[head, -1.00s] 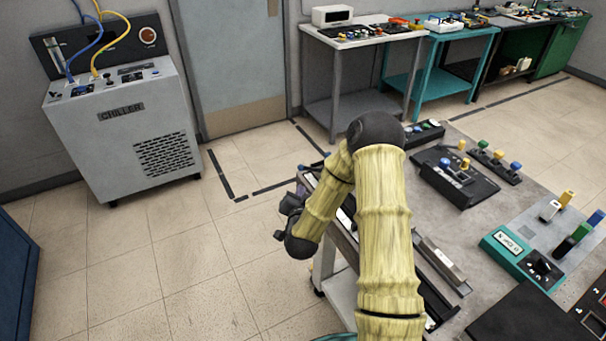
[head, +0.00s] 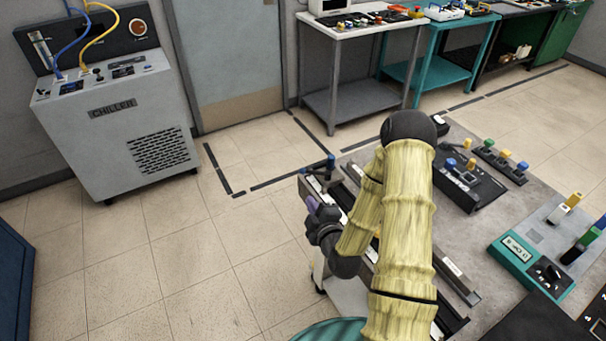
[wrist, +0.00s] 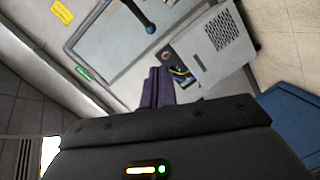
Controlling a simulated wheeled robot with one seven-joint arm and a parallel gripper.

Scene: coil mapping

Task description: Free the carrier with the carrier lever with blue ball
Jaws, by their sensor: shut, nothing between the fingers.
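The carrier lever's blue ball (head: 331,160) stands on a dark stem at the far left end of the rail on the bench. The carrier (head: 318,180) below it is small and dark, and its details are hard to make out. My forearm hides part of the rail.
The bench (head: 480,235) carries a dark box with knobs (head: 468,180) and a teal device (head: 520,262) right of my arm. The chiller (head: 118,125) stands at the back left. The floor left of the bench is clear.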

